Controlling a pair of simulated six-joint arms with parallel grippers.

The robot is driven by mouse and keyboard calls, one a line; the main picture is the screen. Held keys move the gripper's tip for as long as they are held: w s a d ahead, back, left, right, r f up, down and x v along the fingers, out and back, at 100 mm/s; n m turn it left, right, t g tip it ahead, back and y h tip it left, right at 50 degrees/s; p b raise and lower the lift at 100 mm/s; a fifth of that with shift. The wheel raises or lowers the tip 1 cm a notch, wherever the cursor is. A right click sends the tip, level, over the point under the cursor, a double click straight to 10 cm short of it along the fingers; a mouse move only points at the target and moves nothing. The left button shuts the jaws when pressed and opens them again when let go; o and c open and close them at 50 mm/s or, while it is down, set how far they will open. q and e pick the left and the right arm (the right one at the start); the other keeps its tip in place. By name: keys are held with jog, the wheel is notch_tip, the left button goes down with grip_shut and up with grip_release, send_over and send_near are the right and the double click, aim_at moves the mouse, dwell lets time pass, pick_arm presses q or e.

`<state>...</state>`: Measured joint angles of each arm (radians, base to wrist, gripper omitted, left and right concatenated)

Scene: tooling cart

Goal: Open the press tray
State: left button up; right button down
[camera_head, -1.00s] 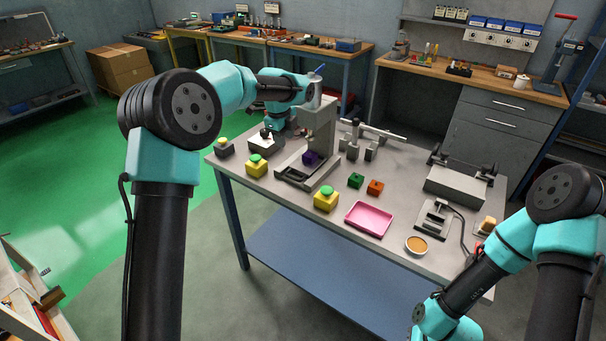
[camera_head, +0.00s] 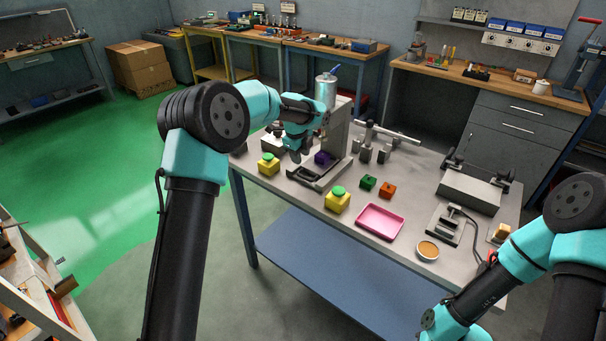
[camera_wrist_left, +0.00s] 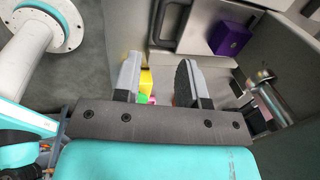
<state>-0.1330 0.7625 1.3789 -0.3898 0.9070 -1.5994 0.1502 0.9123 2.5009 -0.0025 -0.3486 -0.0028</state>
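The grey press (camera_head: 340,125) stands at the left part of the cart top, with a silver cylinder and blue lever at its head. Its low press tray (camera_head: 302,176) has a dark recess and lies at the front of the press base. A purple block (camera_head: 323,158) sits at the press; it also shows in the left wrist view (camera_wrist_left: 231,38). My left gripper (camera_head: 296,156) hangs just left of the press, near the tray. In the left wrist view its fingers (camera_wrist_left: 158,78) are apart with nothing held. My right gripper is outside the views.
Yellow green-topped buttons (camera_head: 337,200) (camera_head: 268,164) stand close to the press. Green (camera_head: 368,182) and orange (camera_head: 388,190) blocks, a pink tray (camera_head: 380,222) and a bowl (camera_head: 428,250) lie to the right. A clamp-like bar fixture (camera_head: 370,145) stands behind.

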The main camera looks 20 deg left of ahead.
aim_at(303, 176)
pick_arm(q)
jog(key=f, duration=0.3)
jog(key=w+f, duration=0.1)
jog(key=f, duration=0.5)
jog(key=shift+w+d+f, duration=0.2)
jog(key=shift+w+d, duration=0.05)
jog(key=shift+w, duration=0.05)
jog(key=shift+c, duration=0.4)
grip_shut()
